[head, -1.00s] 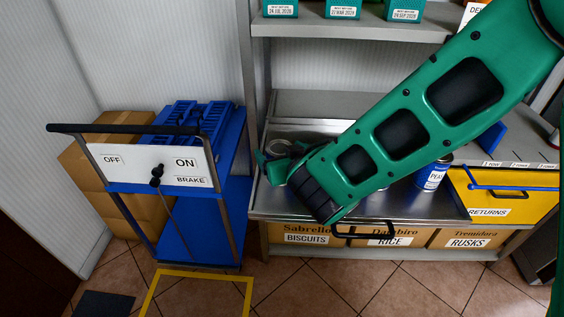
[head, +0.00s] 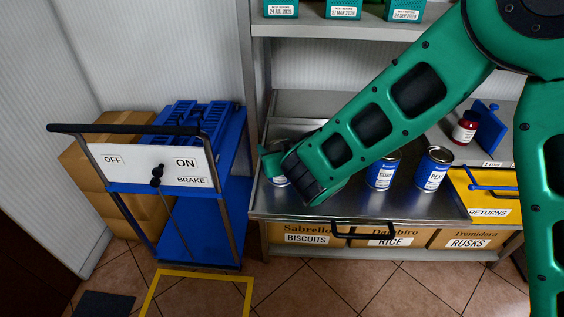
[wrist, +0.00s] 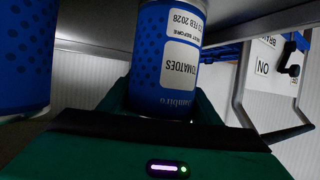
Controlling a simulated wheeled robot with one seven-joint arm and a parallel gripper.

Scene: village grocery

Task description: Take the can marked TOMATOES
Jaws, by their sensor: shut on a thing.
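The blue can marked TOMATOES (wrist: 178,55) is between the fingers of my gripper (wrist: 176,108) in the wrist view, its label facing the camera. My gripper is shut on it. In the head view my gripper (head: 277,163) is at the left end of the metal shelf tray, and only a small part of the can (head: 279,181) shows below the fingers. The rest is hidden by my gripper and arm. I cannot tell whether the can still touches the tray.
Two blue cans (head: 382,173) (head: 434,169) stand to the right on the metal tray (head: 340,205). Another blue can (wrist: 22,60) is close at left in the wrist view. A blue trolley (head: 222,215) is left of the shelf.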

